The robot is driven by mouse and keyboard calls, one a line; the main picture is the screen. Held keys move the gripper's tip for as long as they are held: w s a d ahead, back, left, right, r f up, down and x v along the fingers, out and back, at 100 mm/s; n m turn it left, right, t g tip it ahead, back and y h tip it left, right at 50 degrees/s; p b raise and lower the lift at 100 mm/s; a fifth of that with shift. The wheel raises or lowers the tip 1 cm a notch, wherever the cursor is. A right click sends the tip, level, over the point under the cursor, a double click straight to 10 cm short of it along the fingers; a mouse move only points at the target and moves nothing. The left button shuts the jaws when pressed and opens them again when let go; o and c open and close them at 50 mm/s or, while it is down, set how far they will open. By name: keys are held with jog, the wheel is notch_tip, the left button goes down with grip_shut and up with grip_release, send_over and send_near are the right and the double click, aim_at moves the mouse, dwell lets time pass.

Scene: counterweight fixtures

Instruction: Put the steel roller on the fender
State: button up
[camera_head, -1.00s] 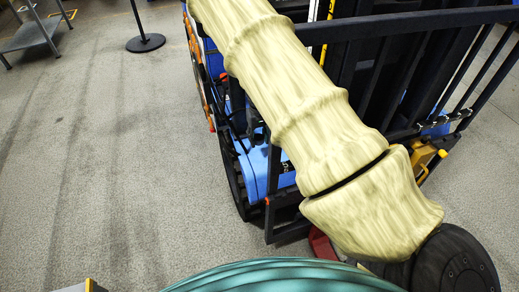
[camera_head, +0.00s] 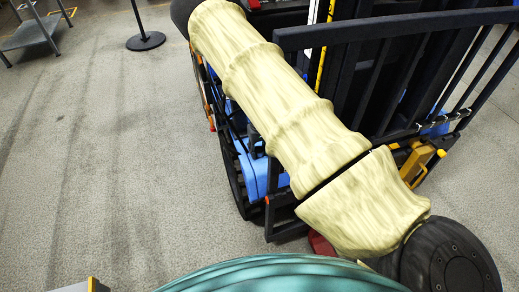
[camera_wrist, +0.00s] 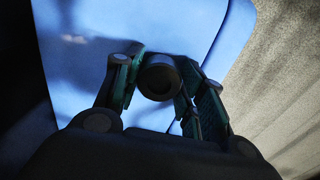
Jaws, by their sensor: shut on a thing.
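In the wrist view, my gripper (camera_wrist: 162,70) is shut on the steel roller (camera_wrist: 158,82), a dark cylinder seen end-on between the green-padded fingers. A smooth blue panel (camera_wrist: 85,60), which looks like the fender, lies behind the roller and fills much of this view. I cannot tell whether the roller touches it. In the head view, blue bodywork (camera_head: 250,175) shows on the tracked machine, partly covered by my arm. My gripper and the roller are hidden in the head view.
The machine has a black track (camera_head: 236,185) and a dark rail cage (camera_head: 400,30) close to my arm. A post on a round black base (camera_head: 146,41) and a grey metal table (camera_head: 36,35) stand at the upper left. The floor at left is clear.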

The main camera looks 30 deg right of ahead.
aim_at(259, 150)
jog(key=shift+f, duration=0.15)
jog(key=o, duration=1.3)
jog(key=shift+r, duration=0.2)
jog(key=shift+r+b, duration=0.9)
jog(key=shift+r, duration=5.1)
